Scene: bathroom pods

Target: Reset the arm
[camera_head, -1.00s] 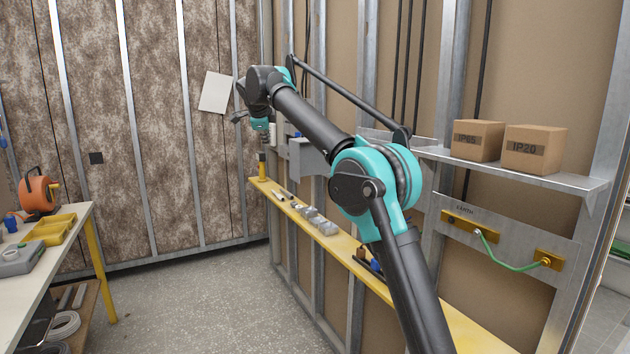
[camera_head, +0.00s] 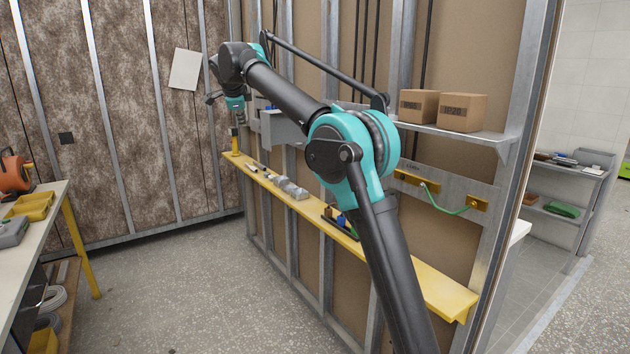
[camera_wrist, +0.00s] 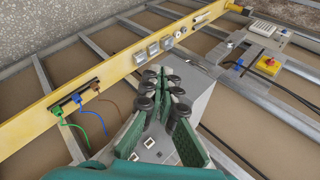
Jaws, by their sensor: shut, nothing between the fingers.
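My arm reaches up and to the left in the head view, bent at a teal elbow joint. My gripper (camera_head: 237,116) hangs at its far end, small in that view, above the far part of the yellow ledge (camera_head: 440,285). In the wrist view my gripper (camera_wrist: 165,98) has its green fingers with black pads drawn together, with nothing between them. A grey metal box (camera_wrist: 195,100) lies behind the fingers in that view; I cannot tell how far apart they are.
Several small grey parts (camera_wrist: 153,48) and coloured wires (camera_wrist: 77,100) sit along the ledge. Two cardboard boxes (camera_head: 462,112) stand on a metal shelf (camera_head: 470,136) at right. A workbench (camera_head: 45,210) stands at left. The floor (camera_head: 190,280) between is clear.

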